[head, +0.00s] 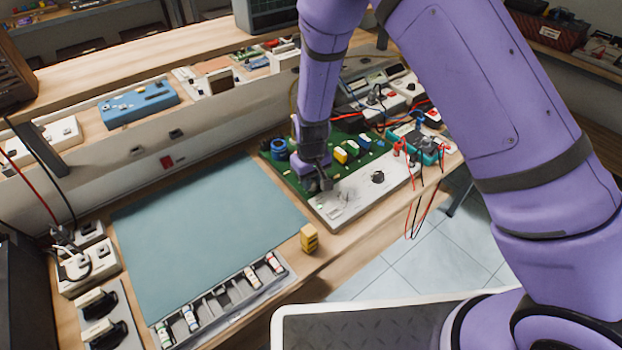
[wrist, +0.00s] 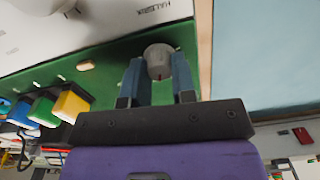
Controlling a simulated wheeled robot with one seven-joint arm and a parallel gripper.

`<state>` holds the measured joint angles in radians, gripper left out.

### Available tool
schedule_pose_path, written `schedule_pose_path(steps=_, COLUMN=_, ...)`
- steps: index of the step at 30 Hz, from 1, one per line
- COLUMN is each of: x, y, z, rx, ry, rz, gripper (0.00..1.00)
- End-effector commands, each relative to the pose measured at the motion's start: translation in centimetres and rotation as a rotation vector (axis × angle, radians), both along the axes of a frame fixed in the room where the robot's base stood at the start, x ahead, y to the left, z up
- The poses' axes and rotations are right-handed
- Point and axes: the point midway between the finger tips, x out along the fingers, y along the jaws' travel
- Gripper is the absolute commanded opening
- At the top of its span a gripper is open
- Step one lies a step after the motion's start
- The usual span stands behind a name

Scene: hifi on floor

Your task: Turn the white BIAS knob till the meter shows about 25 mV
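The white BIAS knob (wrist: 158,58) shows in the wrist view as a pale round knob with a small reddish mark, at the edge of the green board (wrist: 105,75). My gripper (wrist: 159,72) has one blue finger on each side of it, the gap about as wide as the knob, so the fingers appear closed on it. In the head view my gripper (head: 321,182) is low at the board's left front corner and hides the knob. The pale panel (head: 349,207) in front of the board carries a black knob (head: 378,177). I cannot make out any meter reading.
A teal mat (head: 205,230) lies left of the board. A yellow block (head: 309,238) and a tray of small bottles (head: 215,318) are near the bench's front edge. Red and black leads (head: 418,205) hang off the bench at right, beside a teal device (head: 424,150).

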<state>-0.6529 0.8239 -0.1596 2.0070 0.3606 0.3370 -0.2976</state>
Motion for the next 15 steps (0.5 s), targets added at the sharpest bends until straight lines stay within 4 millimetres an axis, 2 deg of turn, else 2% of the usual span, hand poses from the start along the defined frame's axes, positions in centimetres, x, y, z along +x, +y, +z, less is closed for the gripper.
schedule_pose_path(steps=5, x=0.0, y=0.0, z=0.02, rx=0.0, ry=0.0, rz=-0.019, gripper=0.01)
schedule_pose_path(steps=15, x=0.01, y=-0.03, z=0.03, rx=0.0, ry=0.0, rz=-0.286, gripper=0.01)
